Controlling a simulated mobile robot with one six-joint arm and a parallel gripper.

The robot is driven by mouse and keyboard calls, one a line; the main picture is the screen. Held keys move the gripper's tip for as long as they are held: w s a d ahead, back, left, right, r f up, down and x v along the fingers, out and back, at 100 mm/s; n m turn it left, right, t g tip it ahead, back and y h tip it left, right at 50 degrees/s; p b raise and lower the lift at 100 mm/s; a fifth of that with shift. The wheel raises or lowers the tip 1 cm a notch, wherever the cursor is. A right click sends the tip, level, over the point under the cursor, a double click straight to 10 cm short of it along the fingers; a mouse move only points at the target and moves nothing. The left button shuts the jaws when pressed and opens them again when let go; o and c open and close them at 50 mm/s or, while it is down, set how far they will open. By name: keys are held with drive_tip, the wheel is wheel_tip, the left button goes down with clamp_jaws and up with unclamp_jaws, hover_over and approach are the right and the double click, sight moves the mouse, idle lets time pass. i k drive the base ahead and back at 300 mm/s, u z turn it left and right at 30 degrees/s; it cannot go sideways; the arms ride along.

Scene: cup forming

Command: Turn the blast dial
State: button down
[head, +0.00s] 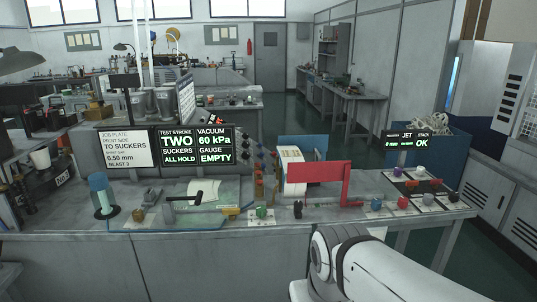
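No control can be read as the blast dial; the labels on the bench are too small. A white job plate (126,147) at the left reads "BLAST 3". My white arm rises at the bottom centre right, in front of the bench. My gripper is not in view.
Dark displays (197,147) read "TWO suckers", "60 kPa" and "EMPTY". A small right-hand display (407,140) reads "JET" and "OK".

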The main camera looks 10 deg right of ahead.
sight(261, 209)
drive_tip(key=z, duration=0.25)
drive_tip(key=i, duration=1)
drive_tip(key=u, duration=0.1)
